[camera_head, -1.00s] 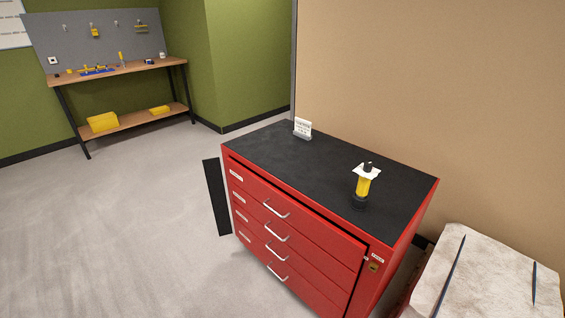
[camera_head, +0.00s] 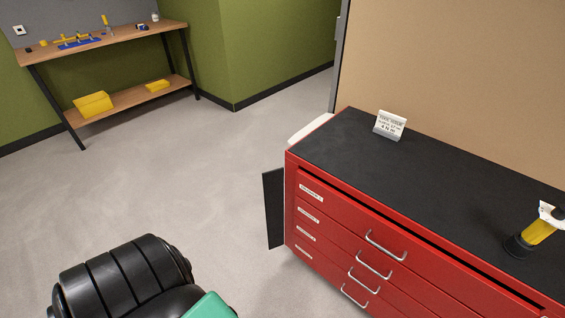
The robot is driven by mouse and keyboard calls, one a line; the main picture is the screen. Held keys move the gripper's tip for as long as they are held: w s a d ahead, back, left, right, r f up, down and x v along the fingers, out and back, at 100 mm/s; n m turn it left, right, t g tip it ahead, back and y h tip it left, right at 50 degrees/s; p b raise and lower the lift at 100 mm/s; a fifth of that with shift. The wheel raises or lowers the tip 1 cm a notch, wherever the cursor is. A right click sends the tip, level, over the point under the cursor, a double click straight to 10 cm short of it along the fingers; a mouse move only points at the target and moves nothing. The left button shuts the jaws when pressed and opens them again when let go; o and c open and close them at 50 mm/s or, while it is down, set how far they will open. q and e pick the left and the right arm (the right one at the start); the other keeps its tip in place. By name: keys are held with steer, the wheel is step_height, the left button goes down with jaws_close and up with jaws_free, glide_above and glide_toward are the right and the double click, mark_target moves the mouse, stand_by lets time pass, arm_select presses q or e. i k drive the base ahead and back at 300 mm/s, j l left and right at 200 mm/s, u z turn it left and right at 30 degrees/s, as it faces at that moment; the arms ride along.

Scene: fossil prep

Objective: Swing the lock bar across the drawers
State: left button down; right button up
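The red drawer cabinet (camera_head: 303,230) stands at the right, with several labelled drawers and silver handles (camera_head: 385,246) on its front. The lock bar (camera_head: 273,208) is a flat black upright panel at the cabinet's left front edge. It sticks out to the left, clear of the drawer fronts. The drawers look shut. The cabinet's right end is out of frame. A black, ribbed part of my arm with a green piece shows at the bottom left. Neither gripper's fingers are in view.
On the black cabinet top (camera_head: 350,150) stand a small white sign (camera_head: 390,125) and a yellow-and-black tool (camera_head: 536,232). The grey floor (camera_head: 150,190) left of the cabinet is clear.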

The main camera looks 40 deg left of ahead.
mark_target(273, 180)
steer(key=j+z, duration=0.2)
steer(key=j, duration=0.35)
steer(key=j+z, duration=0.15)
steer(key=j, duration=0.35)
steer(key=j+z, duration=0.2)
steer(key=j, duration=0.35)
steer(key=j+z, duration=0.2)
steer(key=j, duration=0.35)
steer(key=k+j+z, duration=0.2)
steer(key=j, duration=0.3)
steer(key=j+z, duration=0.15)
steer(key=j, duration=0.4)
steer(key=k+j+z, duration=0.2)
steer(key=j, duration=0.25)
steer(key=k+j+z, duration=0.2)
steer(key=j, duration=0.3)
steer(key=i, duration=0.05)
